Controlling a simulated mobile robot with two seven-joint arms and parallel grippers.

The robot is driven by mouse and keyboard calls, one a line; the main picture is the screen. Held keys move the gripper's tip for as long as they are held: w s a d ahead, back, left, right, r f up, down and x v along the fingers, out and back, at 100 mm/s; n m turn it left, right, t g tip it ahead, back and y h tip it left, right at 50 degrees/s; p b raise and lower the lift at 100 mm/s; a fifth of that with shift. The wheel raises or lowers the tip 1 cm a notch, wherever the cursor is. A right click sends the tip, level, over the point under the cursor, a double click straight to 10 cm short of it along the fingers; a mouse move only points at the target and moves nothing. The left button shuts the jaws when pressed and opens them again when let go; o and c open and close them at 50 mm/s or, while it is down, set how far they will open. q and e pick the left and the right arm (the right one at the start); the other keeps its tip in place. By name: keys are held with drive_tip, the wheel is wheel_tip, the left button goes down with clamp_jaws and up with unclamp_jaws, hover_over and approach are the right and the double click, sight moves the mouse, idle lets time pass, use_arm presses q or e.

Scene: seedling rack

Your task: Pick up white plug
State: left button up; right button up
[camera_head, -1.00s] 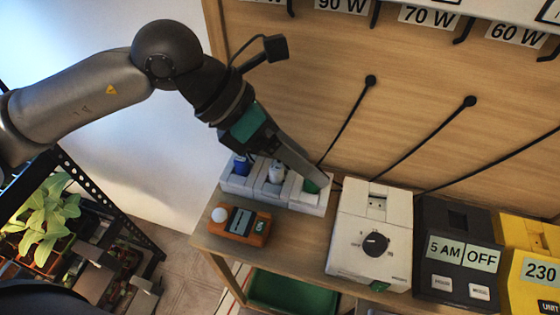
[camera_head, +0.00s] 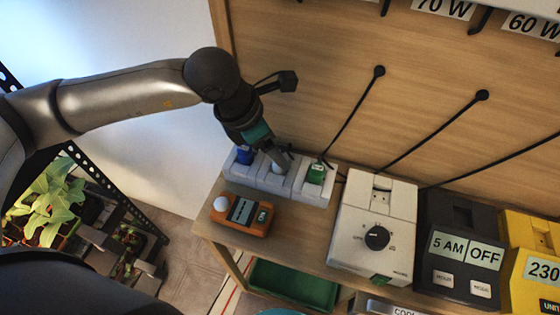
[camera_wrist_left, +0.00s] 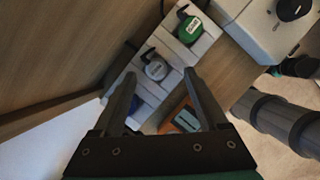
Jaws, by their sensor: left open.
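The white plug (camera_wrist_left: 156,68) sits upright in the middle compartment of a white holder (camera_head: 309,194) on the wooden bench. In the head view my gripper hides most of the plug. My left gripper (camera_head: 280,167) is open and comes down over that middle compartment. In the left wrist view the two fingers (camera_wrist_left: 160,88) are spread, with the white plug just beyond the gap between their tips. I cannot tell whether they touch it. A green plug (camera_head: 316,174) is in the right compartment and a blue plug (camera_head: 244,155) in the left one.
An orange device (camera_head: 241,213) lies in front of the holder. A white timer box (camera_head: 374,236), a black box (camera_head: 459,247) and a yellow box (camera_head: 533,262) stand to the right. A green tray (camera_head: 293,284) is below.

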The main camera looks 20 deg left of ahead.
use_arm(q)
drive_tip(key=shift+a+x, duration=0.2)
drive_tip(key=shift+x, duration=1.1)
drive_tip(key=shift+a+x, duration=0.15)
drive_tip(key=shift+x, duration=1.2)
drive_tip(key=shift+w, duration=0.1)
clamp_jaws()
